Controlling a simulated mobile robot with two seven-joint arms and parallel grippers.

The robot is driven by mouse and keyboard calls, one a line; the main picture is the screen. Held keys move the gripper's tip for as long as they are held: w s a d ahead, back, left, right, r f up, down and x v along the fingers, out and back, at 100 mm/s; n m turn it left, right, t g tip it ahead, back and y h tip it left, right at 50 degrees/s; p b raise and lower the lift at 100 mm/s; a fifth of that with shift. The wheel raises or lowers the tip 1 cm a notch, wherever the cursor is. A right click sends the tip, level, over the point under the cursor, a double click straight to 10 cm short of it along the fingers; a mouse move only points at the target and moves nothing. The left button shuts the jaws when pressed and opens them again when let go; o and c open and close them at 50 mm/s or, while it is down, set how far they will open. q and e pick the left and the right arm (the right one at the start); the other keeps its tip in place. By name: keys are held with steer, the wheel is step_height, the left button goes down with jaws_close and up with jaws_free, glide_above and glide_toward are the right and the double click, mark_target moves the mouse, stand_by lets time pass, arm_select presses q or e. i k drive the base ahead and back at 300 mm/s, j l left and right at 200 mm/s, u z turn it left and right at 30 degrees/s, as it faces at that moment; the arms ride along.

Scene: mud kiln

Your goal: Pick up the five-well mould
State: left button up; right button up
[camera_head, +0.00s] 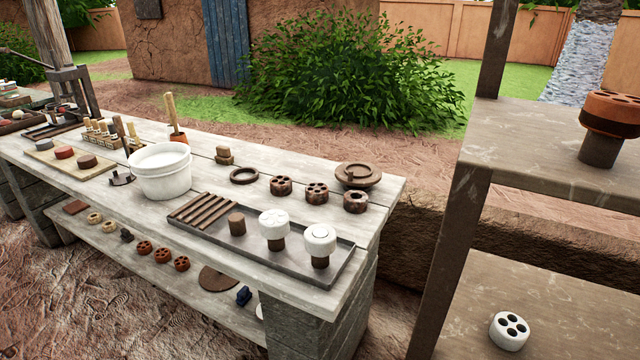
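Several round moulds with dark wells are in view, and I cannot tell for certain which is the five-well mould. On the long table stand a brown mould (281,186), a second brown mould (317,193) with several wells, and a third brown mould (356,201) with one large opening. A white mould (509,330) with several dark wells lies on the lower right shelf. An orange-brown mould (611,112) with wells in its top sits on a dark stand on the upper right shelf. Neither of my grippers is in view.
A dark tray (338,266) holds slats, a brown cylinder (237,223) and two white-topped pieces (320,240). A white bucket (161,172) stands left of it. More reddish moulds (163,255) lie on the table's low shelf. An upright post (452,260) borders the right shelves.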

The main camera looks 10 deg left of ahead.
mark_target(274, 224)
steer(key=u, duration=1.35)
steer(key=i+j, duration=0.9)
steer(key=i+j+z, duration=0.1)
steer(key=z, duration=0.3)
steer(key=j+z, duration=0.1)
steer(key=z, duration=0.35)
steer(key=i+j+z, duration=0.1)
steer(key=z, duration=0.3)
